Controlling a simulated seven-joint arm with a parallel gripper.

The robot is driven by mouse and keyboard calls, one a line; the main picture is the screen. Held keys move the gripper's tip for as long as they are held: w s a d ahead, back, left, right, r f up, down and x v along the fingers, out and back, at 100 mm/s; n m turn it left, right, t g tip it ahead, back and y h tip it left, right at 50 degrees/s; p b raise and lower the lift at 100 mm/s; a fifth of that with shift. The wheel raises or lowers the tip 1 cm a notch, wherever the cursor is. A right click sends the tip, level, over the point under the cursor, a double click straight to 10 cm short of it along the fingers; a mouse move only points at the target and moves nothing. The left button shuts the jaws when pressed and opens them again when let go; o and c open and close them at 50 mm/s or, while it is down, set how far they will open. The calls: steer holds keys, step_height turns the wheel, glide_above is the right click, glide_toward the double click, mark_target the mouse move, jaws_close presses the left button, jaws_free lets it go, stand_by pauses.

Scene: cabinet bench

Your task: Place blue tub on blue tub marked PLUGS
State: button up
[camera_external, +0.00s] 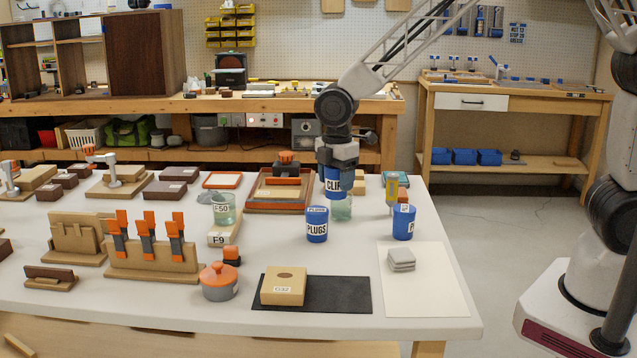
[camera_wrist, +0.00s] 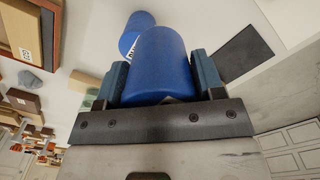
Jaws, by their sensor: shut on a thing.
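My gripper (camera_external: 337,164) is shut on a blue tub (camera_external: 332,183) whose partly visible label reads "CLI". It holds the tub above the table, behind and a little right of the blue tub marked PLUGS (camera_external: 316,229) in the picture. The PLUGS tub stands upright on the white table, apart from the held tub. In the wrist view the held blue tub (camera_wrist: 165,62) sits between the two fingers. Another blue tub (camera_wrist: 138,24) shows beyond it, its label mostly hidden.
Another blue tub (camera_external: 404,225) with a label starting with "P" stands to the right. A greenish glass (camera_external: 342,211) stands just below the held tub in the picture. A black mat (camera_external: 340,294) with a tan block (camera_external: 284,289) and a white sheet (camera_external: 430,290) lie nearer the front.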

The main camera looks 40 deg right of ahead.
steer(key=shift+w+a+f, duration=0.1)
steer(key=shift+w+a, duration=0.6)
steer(key=shift+w, duration=0.3)
steer(key=shift+w+a+f, duration=0.1)
steer(key=shift+w+a, duration=0.55)
steer(key=shift+w, duration=0.35)
steer(key=shift+f, duration=1.8)
steer(key=o, duration=1)
steer(key=shift+f, duration=0.15)
steer(key=shift+r, duration=0.2)
step_height(320, 180, up, 12)
steer(key=shift+d, duration=0.1)
